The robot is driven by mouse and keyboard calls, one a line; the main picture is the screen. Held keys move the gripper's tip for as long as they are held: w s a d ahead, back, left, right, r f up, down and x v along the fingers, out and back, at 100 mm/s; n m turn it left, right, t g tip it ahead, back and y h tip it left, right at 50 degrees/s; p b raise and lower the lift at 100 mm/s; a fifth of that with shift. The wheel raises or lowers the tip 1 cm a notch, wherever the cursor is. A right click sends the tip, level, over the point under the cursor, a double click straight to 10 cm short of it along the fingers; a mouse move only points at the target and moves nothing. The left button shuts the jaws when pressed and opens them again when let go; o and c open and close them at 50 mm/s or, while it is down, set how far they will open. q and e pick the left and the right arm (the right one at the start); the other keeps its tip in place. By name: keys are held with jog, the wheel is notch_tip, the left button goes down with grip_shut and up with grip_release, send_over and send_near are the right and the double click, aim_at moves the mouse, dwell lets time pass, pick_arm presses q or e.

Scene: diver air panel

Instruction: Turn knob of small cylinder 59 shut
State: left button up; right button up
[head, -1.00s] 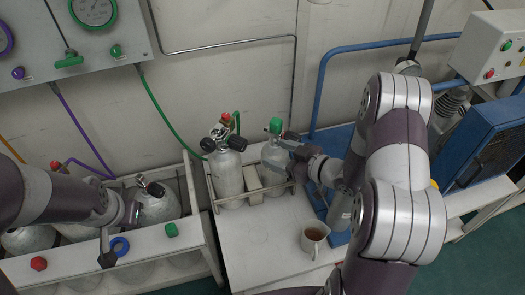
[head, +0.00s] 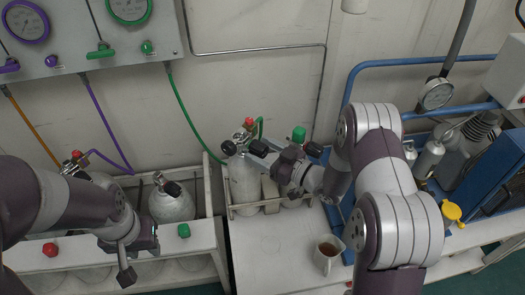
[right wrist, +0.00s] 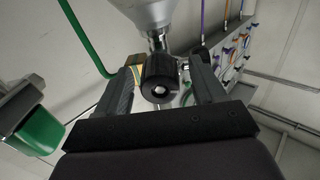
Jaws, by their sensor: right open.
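Two small pale cylinders stand in a rack on the white bench; I cannot read a number on either. The left small cylinder (head: 243,190) has black knobs (head: 229,148), a red cap and a green hose. The right small cylinder, with a green knob (head: 299,134), is mostly hidden behind my right arm. My right gripper (head: 258,155) is at the left cylinder's valve. In the right wrist view a black knob (right wrist: 159,78) lies between the open fingers (right wrist: 160,92). My left gripper (head: 140,248) is over the left bench's front edge; its jaws are unclear.
A mug (head: 327,254) with brown liquid stands on the bench in front of the rack. Larger cylinders (head: 170,203) stand in the left bench. A gauge panel (head: 90,45) hangs on the wall. Blue pipes (head: 420,62) and machinery fill the right side.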

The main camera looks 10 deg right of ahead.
jog(key=c, duration=1.1)
jog(key=shift+o, duration=0.2)
